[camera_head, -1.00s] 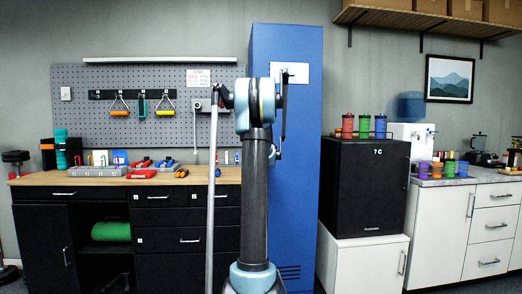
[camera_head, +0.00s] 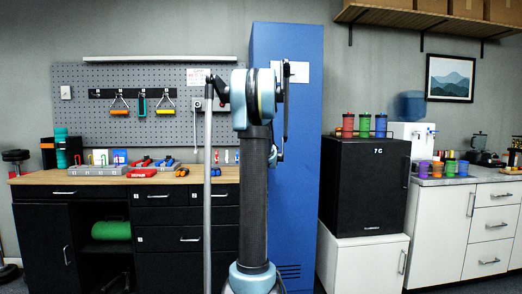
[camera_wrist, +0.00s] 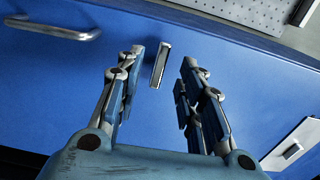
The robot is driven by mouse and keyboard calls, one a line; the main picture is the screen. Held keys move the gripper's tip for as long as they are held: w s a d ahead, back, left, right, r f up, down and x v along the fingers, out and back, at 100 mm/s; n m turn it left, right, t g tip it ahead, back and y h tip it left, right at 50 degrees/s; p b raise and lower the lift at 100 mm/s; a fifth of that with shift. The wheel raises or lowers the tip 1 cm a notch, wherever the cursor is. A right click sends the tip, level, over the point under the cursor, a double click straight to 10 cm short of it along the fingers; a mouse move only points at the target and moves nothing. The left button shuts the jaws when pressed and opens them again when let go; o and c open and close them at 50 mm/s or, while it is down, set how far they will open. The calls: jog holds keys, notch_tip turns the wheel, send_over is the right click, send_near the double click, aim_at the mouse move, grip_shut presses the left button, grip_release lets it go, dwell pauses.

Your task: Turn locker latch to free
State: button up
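The blue locker (camera_head: 312,180) stands behind my arm in the head view. In the wrist view its blue door face (camera_wrist: 50,100) fills most of the picture and appears tilted. A narrow silver latch (camera_wrist: 159,66) sits on the door, between and just beyond my fingertips. My gripper (camera_wrist: 161,76) is open, with one finger on each side of the latch and a visible gap to each. I cannot tell how far the fingertips are from the door. The head view does not show the fingers or latch clearly.
A silver bar handle (camera_wrist: 55,28) is at the wrist view's upper left. A white plate (camera_wrist: 292,148) is at lower right. In the head view, a workbench (camera_head: 100,180) stands left of the locker and a black mini fridge (camera_head: 365,190) right.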

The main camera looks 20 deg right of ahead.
jog(key=v, duration=0.6)
jog(key=shift+s, duration=0.2)
jog(key=shift+a, duration=0.15)
jog(key=s+a+f+n+g+y, duration=0.1)
jog(key=s+a+f+n+y, duration=0.2)
jog(key=a, duration=0.6)
jog(key=s+a+n+g+y, duration=0.1)
jog(key=s+a+n+y, duration=0.35)
jog(key=a, duration=0.45)
jog(key=s+a+f+n+g+y, duration=0.2)
jog(key=s+a+f+n+g, duration=0.2)
jog(key=s+a+f+n, duration=0.5)
jog(key=s+a+f+n+g+h, duration=0.1)
jog(key=s+a+f+g, duration=0.2)
jog(key=s+f, duration=0.45)
jog(key=s+a+f+n+g+h, duration=0.15)
jog(key=s+a+f, duration=0.25)
jog(key=s, duration=0.7)
jog(key=s+d+f+n+g+h, duration=0.1)
jog(key=s+d+f+g, duration=0.1)
jog(key=s+f, duration=0.3)
jog(key=s+d+f+n+g+h, duration=0.1)
jog(key=s+f, duration=0.4)
jog(key=s, duration=0.5)
jog(key=shift+d+g, duration=0.85)
